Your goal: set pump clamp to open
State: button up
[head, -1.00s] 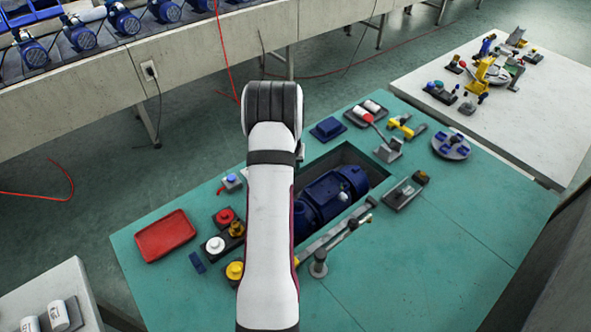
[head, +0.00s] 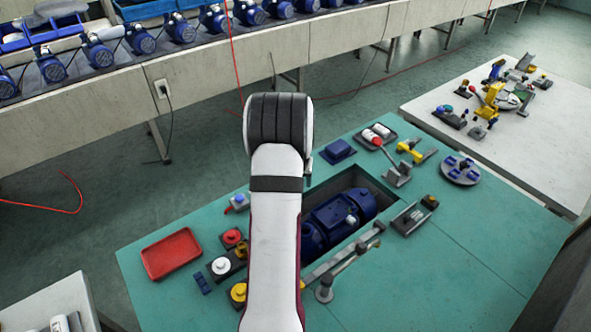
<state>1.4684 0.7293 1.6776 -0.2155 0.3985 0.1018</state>
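A blue pump (head: 341,217) lies in a rectangular recess in the green bench top (head: 450,265). A grey metal bar with an upright post (head: 343,265) runs along the recess's near edge. I cannot tell for certain which of these is the pump clamp, or its setting. My white and black arm crosses the middle of the head view and hides the left part of the recess. My gripper is not visible.
A red tray (head: 171,253) lies on the left of the bench. Red, white and yellow buttons (head: 221,265) sit beside my arm. A yellow device (head: 416,151) and a round grey plate with blue blocks (head: 460,169) lie at the right. The bench's right front is clear.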

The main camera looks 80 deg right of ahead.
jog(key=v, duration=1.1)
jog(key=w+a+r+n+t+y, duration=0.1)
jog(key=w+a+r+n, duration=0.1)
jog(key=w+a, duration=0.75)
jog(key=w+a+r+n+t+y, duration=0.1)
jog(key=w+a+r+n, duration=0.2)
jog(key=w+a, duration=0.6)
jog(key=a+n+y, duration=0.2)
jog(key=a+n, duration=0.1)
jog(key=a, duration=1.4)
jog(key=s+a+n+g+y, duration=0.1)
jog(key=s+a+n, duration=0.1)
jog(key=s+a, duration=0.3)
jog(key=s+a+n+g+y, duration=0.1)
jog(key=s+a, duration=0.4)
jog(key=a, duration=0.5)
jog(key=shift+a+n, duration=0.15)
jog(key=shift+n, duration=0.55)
